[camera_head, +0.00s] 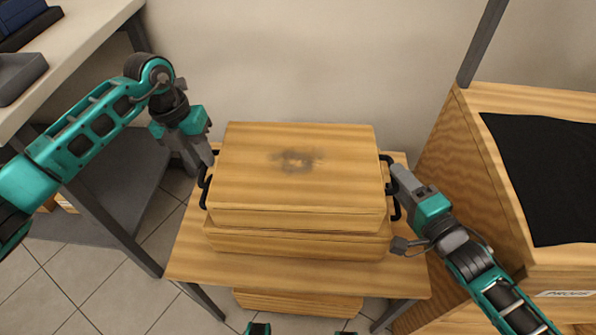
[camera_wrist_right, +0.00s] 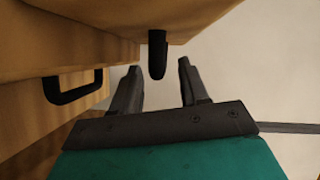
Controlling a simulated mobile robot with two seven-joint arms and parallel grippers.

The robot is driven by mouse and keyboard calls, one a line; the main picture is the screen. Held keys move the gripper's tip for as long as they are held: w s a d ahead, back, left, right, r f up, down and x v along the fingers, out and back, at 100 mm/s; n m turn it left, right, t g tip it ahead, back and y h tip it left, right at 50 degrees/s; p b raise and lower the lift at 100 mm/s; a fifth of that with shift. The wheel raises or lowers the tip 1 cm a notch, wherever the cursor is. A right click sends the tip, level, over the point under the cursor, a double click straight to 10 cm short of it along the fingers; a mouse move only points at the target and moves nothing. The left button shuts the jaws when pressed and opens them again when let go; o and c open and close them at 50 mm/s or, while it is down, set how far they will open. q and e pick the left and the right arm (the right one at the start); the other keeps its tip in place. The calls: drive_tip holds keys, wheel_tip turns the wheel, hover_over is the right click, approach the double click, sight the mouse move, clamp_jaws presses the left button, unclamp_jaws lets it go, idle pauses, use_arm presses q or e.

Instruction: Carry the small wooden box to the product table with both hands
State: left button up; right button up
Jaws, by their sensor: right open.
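A wooden box (camera_head: 296,170) with a dark smudge on its lid sits on top of another wooden box (camera_head: 300,243) on a small wooden table (camera_head: 190,262). Black handles show at both sides of the stack. My right gripper (camera_head: 398,178) is at the right side. In the right wrist view its two fingers (camera_wrist_right: 157,88) are apart, with a black handle (camera_wrist_right: 157,55) between or just ahead of their tips. A second black handle (camera_wrist_right: 75,88) is lower on the left. My left gripper (camera_head: 207,155) is close to the left handle (camera_head: 204,190); its finger gap is unclear.
A wooden crate or stand with a black cloth (camera_head: 548,170) is close on the right. A white table (camera_head: 85,35) with dark items is at upper left, with a grey shelf (camera_head: 115,190) below. A wall is behind. Tiled floor (camera_head: 100,270) shows at lower left.

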use_arm(q)
drive_tip(key=shift+d+f, duration=0.15)
drive_tip(key=shift+f, duration=0.65)
drive_tip(key=shift+d+f, duration=0.15)
drive_tip(key=shift+f, duration=0.65)
use_arm(e)
drive_tip(key=shift+x, duration=1.6)
use_arm(q)
drive_tip(key=shift+c, duration=0.3)
use_arm(e)
drive_tip(key=shift+c, duration=0.2)
use_arm(q)
drive_tip(key=c, duration=0.3)
use_arm(e)
drive_tip(key=c, duration=0.3)
use_arm(q)
clamp_jaws()
use_arm(e)
clamp_jaws()
use_arm(q)
drive_tip(key=shift+r, duration=0.25)
use_arm(e)
drive_tip(key=shift+r, duration=0.25)
